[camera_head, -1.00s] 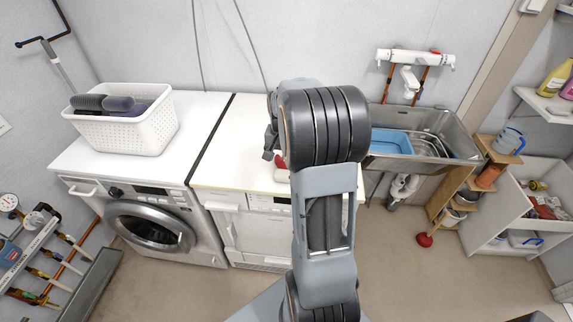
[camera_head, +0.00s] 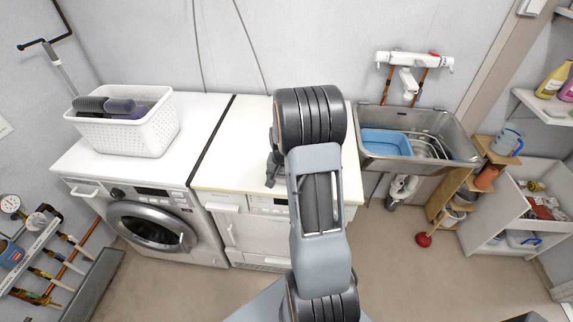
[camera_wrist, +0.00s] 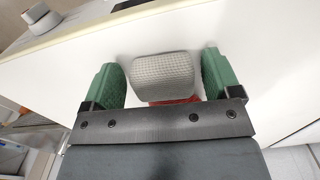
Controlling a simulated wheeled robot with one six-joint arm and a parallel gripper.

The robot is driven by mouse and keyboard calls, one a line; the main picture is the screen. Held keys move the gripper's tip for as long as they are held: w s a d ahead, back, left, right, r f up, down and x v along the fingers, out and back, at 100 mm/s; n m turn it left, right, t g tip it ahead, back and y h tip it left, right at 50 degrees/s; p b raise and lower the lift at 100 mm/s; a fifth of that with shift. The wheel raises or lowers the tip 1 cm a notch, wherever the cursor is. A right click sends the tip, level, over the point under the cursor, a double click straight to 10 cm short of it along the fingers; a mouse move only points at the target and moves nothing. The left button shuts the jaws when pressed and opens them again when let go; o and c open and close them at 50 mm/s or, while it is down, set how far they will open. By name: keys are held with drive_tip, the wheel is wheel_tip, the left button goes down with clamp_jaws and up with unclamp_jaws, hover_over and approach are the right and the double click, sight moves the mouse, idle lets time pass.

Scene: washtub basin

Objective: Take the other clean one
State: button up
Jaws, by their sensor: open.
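A pale grey, mesh-textured block (camera_wrist: 165,75) with a red part (camera_wrist: 175,101) beneath it shows in the wrist view. It sits at the white top of the right-hand machine (camera_head: 240,150), near the front edge. My gripper (camera_wrist: 159,68) is open, its two green pads on either side of the block, with a gap visible on both sides. In the head view my arm hides the block and most of the gripper. I cannot tell from these frames whether the block is clean.
A white basket (camera_head: 130,135) with dark grey rolled items (camera_head: 105,105) stands on the washing machine at left. A steel sink (camera_head: 440,128) with a blue tub (camera_head: 387,143) is right of my arm. Wooden shelves (camera_head: 465,185) stand beside it. The white top left of my arm is bare.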

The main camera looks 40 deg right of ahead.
drive_tip(key=c, duration=1)
drive_tip(key=shift+r, duration=0.15)
